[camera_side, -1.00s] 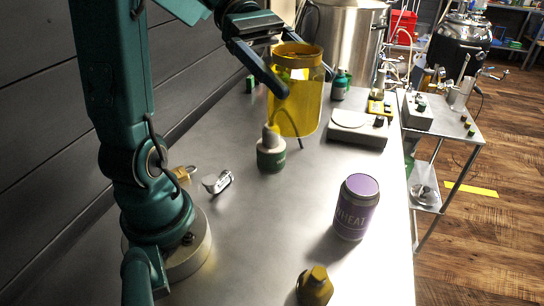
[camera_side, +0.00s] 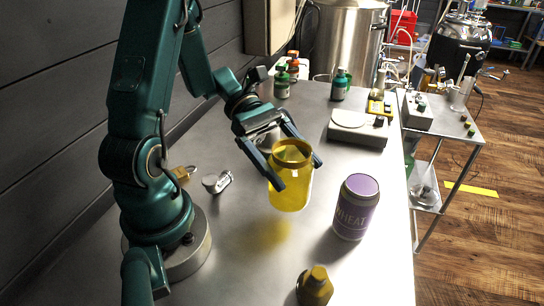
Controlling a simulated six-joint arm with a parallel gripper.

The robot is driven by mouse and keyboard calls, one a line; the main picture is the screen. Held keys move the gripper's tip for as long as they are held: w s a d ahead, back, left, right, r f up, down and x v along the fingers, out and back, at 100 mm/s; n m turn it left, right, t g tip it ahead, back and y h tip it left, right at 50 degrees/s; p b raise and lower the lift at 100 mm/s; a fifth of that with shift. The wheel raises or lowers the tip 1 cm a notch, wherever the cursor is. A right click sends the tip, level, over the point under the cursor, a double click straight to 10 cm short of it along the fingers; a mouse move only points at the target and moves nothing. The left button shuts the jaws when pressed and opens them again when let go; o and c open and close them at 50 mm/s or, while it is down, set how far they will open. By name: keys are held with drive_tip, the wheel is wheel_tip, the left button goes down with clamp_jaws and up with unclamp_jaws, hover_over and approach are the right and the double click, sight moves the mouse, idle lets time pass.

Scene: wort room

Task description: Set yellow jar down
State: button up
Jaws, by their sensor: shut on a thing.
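The yellow jar (camera_side: 291,192) is see-through, with a darker yellow rim, and is upright near the middle of the steel table. My gripper (camera_side: 298,174) is shut on it, one finger at its left front and the other at its right. The jar appears to hang a little above the table, as its yellow-tinted shadow lies apart from its base to the lower left. My gripper and the jar hide part of the table behind them.
A purple-labelled jar (camera_side: 355,208) stands close to the right. A scale (camera_side: 357,130) and green bottles (camera_side: 340,86) are behind. A small metal item (camera_side: 217,182) lies left. The table (camera_side: 240,265) is clear in front.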

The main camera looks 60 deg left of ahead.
sight(303, 203)
drive_tip(key=shift+f, duration=2.45)
drive_tip(key=o, duration=1.2)
drive_tip(key=shift+f, duration=0.1)
drive_tip(key=shift+o, duration=0.2)
drive_tip(key=v, duration=0.7)
drive_tip(key=shift+a, duration=0.2)
drive_tip(key=shift+s+r, duration=0.1)
drive_tip(key=shift+r, duration=0.1)
